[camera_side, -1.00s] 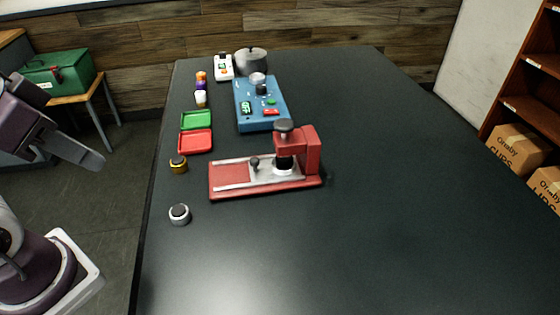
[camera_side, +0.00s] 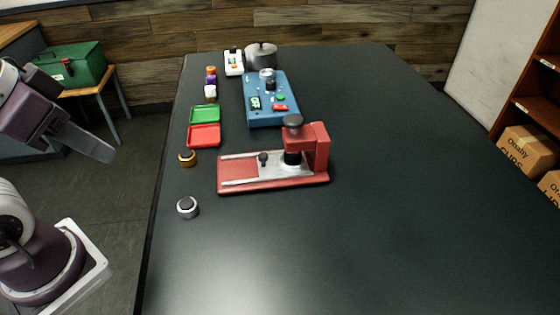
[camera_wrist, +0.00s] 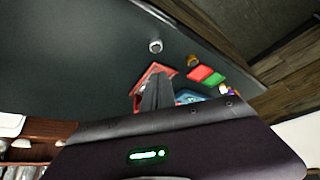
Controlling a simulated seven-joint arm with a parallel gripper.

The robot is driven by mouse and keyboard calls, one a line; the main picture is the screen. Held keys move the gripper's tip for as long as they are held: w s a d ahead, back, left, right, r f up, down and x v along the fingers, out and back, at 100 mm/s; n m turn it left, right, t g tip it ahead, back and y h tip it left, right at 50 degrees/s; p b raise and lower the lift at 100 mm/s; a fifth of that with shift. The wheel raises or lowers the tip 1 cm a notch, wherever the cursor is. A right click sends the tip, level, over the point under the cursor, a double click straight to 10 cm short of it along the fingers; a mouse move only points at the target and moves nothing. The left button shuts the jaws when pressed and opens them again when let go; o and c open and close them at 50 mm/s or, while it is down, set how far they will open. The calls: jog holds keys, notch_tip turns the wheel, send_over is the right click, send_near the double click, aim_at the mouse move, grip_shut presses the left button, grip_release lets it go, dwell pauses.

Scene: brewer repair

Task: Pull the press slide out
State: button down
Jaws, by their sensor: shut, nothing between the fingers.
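The red press (camera_side: 230,184) stands on the dark table, with a black round-topped plunger (camera_side: 293,122) in its upright on the right. The silver press slide (camera_side: 272,169) lies between the rails of the base, its small black knob (camera_side: 263,158) standing up left of the plunger. The slide's right end is under the plunger. My gripper (camera_side: 110,154) is off the table's left edge, well away from the press, shut and empty. In the wrist view its fingers (camera_wrist: 158,88) cover part of the press (camera_wrist: 152,69), and the slide cannot be made out there.
A silver-rimmed knob (camera_side: 187,207) and a gold-rimmed knob (camera_side: 187,158) sit near the left edge. Red (camera_side: 204,144) and green (camera_side: 205,115) trays, a blue device (camera_side: 266,112) and a grey pot (camera_side: 261,57) are farther back. The table's right side is clear.

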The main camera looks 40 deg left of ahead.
dwell(0.3)
jog(key=c, duration=1.8)
grip_release()
jog(key=shift+w, duration=0.1)
jog(key=shift+c, duration=0.2)
jog(key=o, duration=0.5)
jog(key=shift+g, duration=0.7)
jog(key=w, duration=0.2)
jog(key=w+r, duration=0.1)
jog(key=w, duration=0.1)
jog(key=w+r, duration=0.1)
jog(key=w, duration=0.1)
jog(key=shift+d, duration=0.35)
jog(key=shift+o, duration=0.2)
jog(key=g, duration=0.4)
send_over(263, 154)
jog(key=s, duration=0.1)
notch_tip(263, 154, down, 10)
jog(key=f, duration=0.8)
jog(key=shift+w+d+f, duration=0.1)
jog(key=shift+w, duration=0.3)
jog(key=shift+f, duration=0.45)
grip_shut()
jog(key=shift+r, duration=0.1)
